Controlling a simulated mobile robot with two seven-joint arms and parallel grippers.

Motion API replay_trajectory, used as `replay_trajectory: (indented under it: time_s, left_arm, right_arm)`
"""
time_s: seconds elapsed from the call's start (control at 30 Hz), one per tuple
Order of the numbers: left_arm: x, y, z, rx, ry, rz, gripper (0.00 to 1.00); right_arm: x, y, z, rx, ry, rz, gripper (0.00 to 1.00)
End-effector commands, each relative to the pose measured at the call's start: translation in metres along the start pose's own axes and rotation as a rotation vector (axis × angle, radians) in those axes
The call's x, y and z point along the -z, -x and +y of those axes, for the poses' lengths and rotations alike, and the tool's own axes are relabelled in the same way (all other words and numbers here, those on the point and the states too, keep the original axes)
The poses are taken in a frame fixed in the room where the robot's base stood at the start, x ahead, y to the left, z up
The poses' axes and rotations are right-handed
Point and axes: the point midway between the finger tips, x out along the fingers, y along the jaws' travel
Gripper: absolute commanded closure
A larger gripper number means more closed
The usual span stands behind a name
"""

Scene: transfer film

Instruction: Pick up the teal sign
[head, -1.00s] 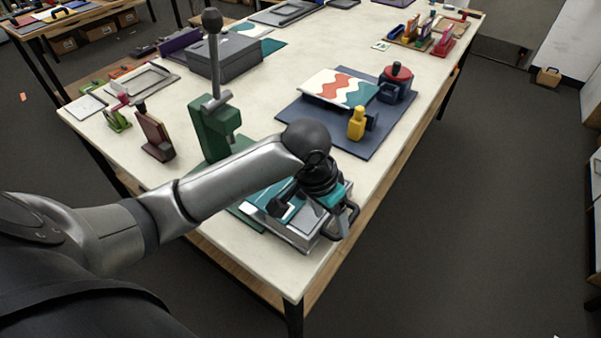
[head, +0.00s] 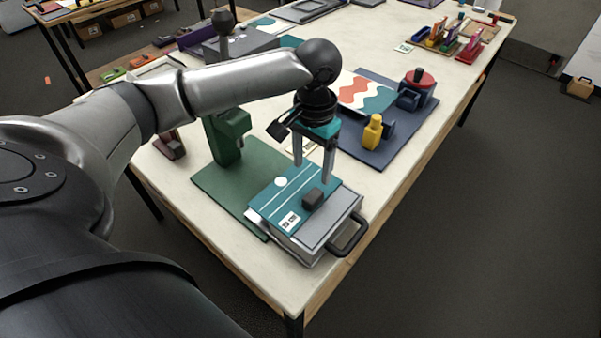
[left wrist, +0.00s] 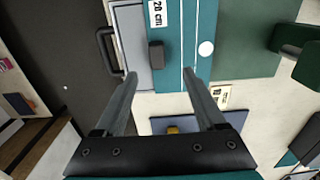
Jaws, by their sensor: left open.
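The teal sign (head: 291,203) is a flat teal panel with white lines, a white dot and a label reading 28 cm. It lies on a grey metal box (head: 340,212) with a black handle, at the near end of the table. A small dark block (head: 313,199) sits on top at the sign's edge. My left gripper (head: 313,174) is open and empty above the sign's far side, fingers pointing down. In the left wrist view the sign (left wrist: 205,35) and dark block (left wrist: 156,55) show beyond the open fingers (left wrist: 160,82). My right gripper is not in view.
A green press (head: 228,135) stands left of the sign on a green mat (head: 215,187). The table's near right edge is close to the box.

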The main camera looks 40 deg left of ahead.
Motion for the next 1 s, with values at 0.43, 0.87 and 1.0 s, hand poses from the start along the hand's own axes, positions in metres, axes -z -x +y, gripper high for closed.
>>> replay_trajectory:
  time_s: [0.43,0.87,1.0]
  left_arm:
    - [0.001,-0.050,0.003,0.000,-0.001,-0.001,0.28]
    - [0.002,-0.087,0.005,0.000,-0.002,0.002,0.28]
    - [0.002,-0.087,0.005,0.000,-0.002,0.002,0.31]
  right_arm:
    - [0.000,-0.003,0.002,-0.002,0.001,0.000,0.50]
    - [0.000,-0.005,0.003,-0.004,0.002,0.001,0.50]
    - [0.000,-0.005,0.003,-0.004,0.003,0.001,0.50]
